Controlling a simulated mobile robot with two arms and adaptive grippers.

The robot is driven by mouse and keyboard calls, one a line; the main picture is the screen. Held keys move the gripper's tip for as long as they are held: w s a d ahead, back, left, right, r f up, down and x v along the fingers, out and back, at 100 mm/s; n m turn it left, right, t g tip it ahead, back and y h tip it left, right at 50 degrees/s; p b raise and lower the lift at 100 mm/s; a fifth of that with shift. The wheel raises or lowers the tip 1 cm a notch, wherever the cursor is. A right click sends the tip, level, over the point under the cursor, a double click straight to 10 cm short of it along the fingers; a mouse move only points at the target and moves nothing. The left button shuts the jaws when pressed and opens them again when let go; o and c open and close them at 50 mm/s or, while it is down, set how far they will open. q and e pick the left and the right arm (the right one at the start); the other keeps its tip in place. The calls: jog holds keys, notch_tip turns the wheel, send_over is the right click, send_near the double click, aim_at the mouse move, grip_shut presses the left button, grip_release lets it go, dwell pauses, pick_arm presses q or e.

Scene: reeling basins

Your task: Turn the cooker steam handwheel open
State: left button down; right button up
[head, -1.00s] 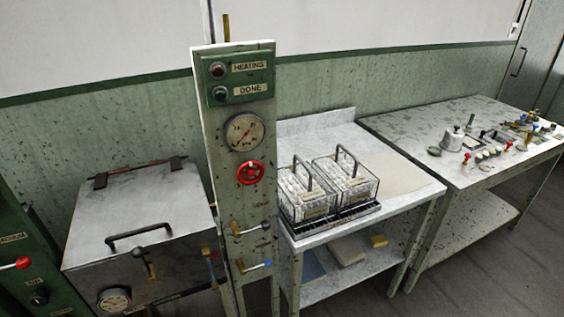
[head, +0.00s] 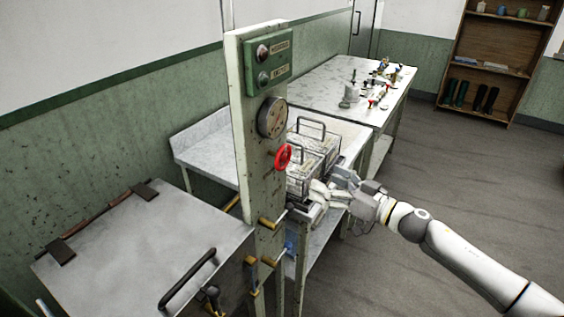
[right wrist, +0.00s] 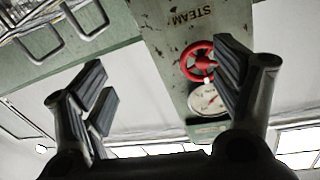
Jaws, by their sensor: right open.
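The red steam handwheel (head: 283,157) is on the front of the upright pale panel post (head: 243,130), below the round gauge (head: 272,117). My right gripper (head: 330,187) is open and empty, to the right of and a little lower than the wheel in the head view, apart from it. In the right wrist view, which is upside down, the handwheel (right wrist: 199,62) shows beside the STEAM label, close to the right finger in the picture, which partly overlaps its edge. It lies off the middle of my open right gripper (right wrist: 165,82). My left gripper is out of view.
Wire baskets (head: 312,150) stand on a bench behind my right gripper. Small levers (head: 270,223) stick out below the wheel. The metal cooker lid (head: 145,250) with a black handle is at the lower left. Open floor (head: 450,180) lies to the right.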

jog(key=n+g+y, duration=0.1)
jog(key=g+y, duration=0.1)
send_near(286, 161)
jog(key=p+x, duration=0.2)
jog(key=x, duration=0.6)
jog(key=shift+w+a+r, duration=0.1)
jog(key=shift+a+r, duration=0.05)
jog(key=shift+a, duration=0.15)
jog(key=shift+w+a, duration=0.4)
jog(key=shift+a, duration=0.15)
jog(key=shift+w+a, duration=0.15)
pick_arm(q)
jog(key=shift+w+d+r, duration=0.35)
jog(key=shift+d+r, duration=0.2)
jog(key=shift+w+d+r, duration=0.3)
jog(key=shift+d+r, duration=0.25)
pick_arm(e)
jog(key=c, duration=1)
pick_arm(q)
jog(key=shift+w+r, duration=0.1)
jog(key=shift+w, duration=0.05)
